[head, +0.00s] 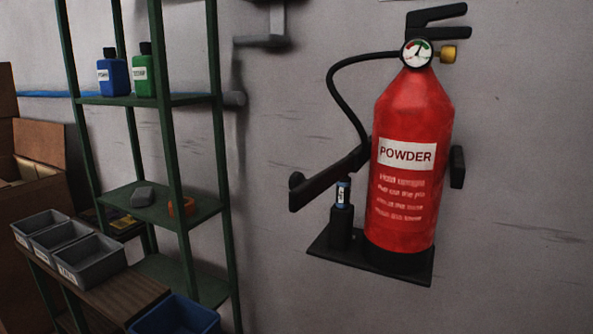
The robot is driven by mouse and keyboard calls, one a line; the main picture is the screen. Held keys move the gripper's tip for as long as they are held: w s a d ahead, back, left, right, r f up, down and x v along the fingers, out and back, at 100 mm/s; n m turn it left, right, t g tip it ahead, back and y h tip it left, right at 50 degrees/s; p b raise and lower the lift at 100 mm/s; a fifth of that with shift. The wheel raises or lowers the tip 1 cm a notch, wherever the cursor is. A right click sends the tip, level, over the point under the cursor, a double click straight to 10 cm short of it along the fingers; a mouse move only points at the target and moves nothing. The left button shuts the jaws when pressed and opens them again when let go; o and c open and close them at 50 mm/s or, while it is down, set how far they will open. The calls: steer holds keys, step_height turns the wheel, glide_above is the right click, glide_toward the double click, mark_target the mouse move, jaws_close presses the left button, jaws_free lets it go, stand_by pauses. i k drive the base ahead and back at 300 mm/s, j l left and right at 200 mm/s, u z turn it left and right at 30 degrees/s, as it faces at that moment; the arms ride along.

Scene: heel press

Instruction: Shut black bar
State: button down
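A red fire extinguisher (408,215) labelled "POWDER" stands upright on a black wall shelf (345,258). A black bar (328,181) sticks out to the left of the extinguisher and is swung open, away from its front. The bar's free end points left and has a short upturned tip. Its inner end meets the extinguisher's left side, where the join is partly hidden. A short black catch (457,167) shows at the extinguisher's right side. My gripper is not in view.
A small blue-labelled cylinder (343,192) stands in a black holder on the shelf, just under the bar. A black hose (332,88) loops above the bar. A green rack (175,140) with bottles, grey bins (90,262) and a blue bin (175,315) stand left.

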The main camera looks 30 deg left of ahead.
mark_target(303, 190)
steer(key=j, duration=0.9)
steer(key=i+j, duration=0.15)
steer(key=j, duration=0.8)
